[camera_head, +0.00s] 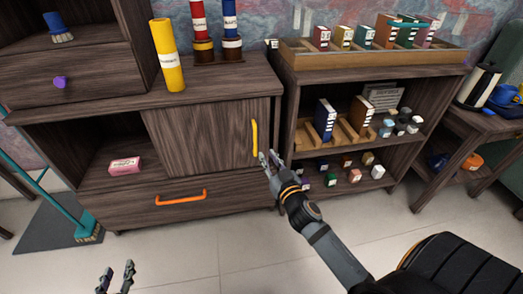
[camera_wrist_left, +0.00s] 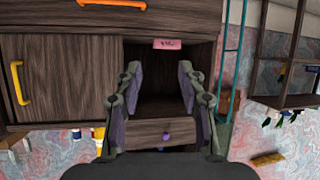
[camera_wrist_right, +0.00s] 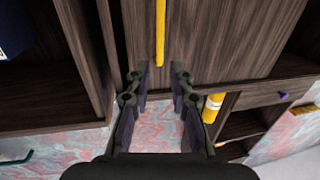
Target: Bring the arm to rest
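My right gripper (camera_head: 268,160) is in front of the wooden cabinet, close to the lower end of the yellow vertical handle (camera_head: 254,138) on the sliding door (camera_head: 200,135). In the right wrist view its fingers (camera_wrist_right: 160,75) are apart with nothing between them, and the yellow handle (camera_wrist_right: 160,35) lies beyond the tips. I cannot tell whether they touch it. My left gripper (camera_head: 116,277) shows at the bottom left of the head view, over the floor. In the left wrist view its fingers (camera_wrist_left: 158,75) are apart and empty. The compartment left of the door is open.
A pink box (camera_head: 125,166) lies in the open compartment. An orange handle (camera_head: 181,198) marks the drawer below. A yellow cylinder (camera_head: 168,58) stands on the cabinet top. A shelf unit with books and small boxes is at right. A teal broom (camera_head: 80,227) stands at left.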

